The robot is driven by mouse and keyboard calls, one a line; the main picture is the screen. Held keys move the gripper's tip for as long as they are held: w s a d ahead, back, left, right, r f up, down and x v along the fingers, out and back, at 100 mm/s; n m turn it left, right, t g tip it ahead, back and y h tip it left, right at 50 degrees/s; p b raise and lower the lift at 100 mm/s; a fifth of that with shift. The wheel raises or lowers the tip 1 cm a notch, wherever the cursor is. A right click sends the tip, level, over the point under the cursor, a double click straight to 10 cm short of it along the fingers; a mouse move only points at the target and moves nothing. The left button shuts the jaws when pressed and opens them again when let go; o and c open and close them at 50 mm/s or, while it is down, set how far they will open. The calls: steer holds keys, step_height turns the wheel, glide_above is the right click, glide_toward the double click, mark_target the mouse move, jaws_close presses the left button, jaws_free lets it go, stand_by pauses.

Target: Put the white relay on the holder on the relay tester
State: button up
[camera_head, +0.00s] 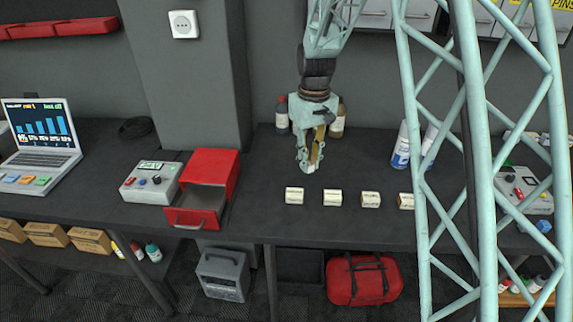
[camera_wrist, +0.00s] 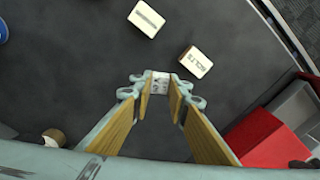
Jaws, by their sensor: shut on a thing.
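My gripper (camera_head: 308,166) hangs above the dark bench, left of its middle, pointing down. In the wrist view my gripper (camera_wrist: 160,88) has its two padded fingers closed on a small white block with dark marks, seemingly the white relay (camera_wrist: 160,80). The relay is held off the bench; the head view does not show it clearly. A grey-white device with a display and knobs (camera_head: 150,182) stands left of the red drawer box. Another grey device (camera_head: 522,190) stands at the far right, partly behind lattice. I cannot tell which is the relay tester, and no holder is clearly visible.
Several small cream boxes, one at the left end (camera_head: 294,196), line the bench front below my gripper. A red box with an open drawer (camera_head: 208,178) stands to the left. Bottles (camera_head: 337,118) stand behind, and spray cans (camera_head: 401,147) right. A laptop (camera_head: 42,145) is far left.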

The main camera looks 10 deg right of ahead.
steer(key=d+m, duration=0.1)
steer(key=d, duration=0.3)
steer(key=s+d+f+m+b, duration=0.1)
steer(key=d, duration=0.3)
steer(key=d+m, duration=0.2)
steer(key=d, duration=0.2)
steer(key=shift+s+f, duration=0.2)
steer(key=shift+s, duration=0.1)
